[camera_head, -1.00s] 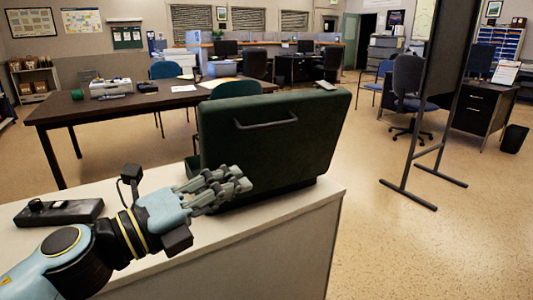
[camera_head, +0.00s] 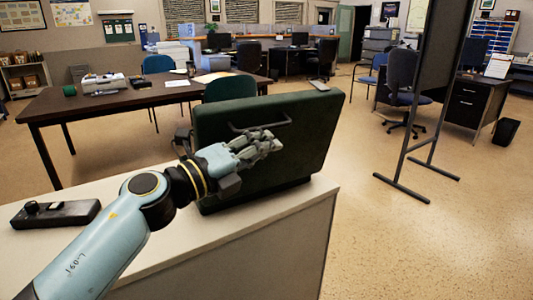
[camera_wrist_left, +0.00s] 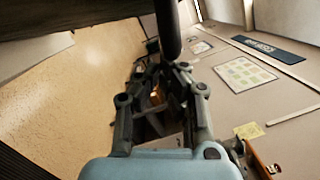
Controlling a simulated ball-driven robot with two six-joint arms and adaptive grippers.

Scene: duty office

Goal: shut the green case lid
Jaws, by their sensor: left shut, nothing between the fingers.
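The dark green case stands on the white-topped counter (camera_head: 240,222), with its lid (camera_head: 312,135) raised and its broad outer face toward me. A dark handle (camera_head: 250,126) is on that face. My left gripper (camera_head: 272,142) is shut and empty in front of the lid, just below the right part of the handle. I cannot tell whether the fingers touch the lid. In the left wrist view the gripper (camera_wrist_left: 168,72) is close to a dark rounded bar (camera_wrist_left: 168,28) that I cannot identify. The inside of the case is hidden behind the lid. My right gripper is not in view.
A black device (camera_head: 55,214) lies on the counter at the left. A brown table (camera_head: 130,102) with office items stands behind, with a green chair (camera_head: 230,87) near it. A dark partition (camera_head: 436,90) stands at the right. The floor between is clear.

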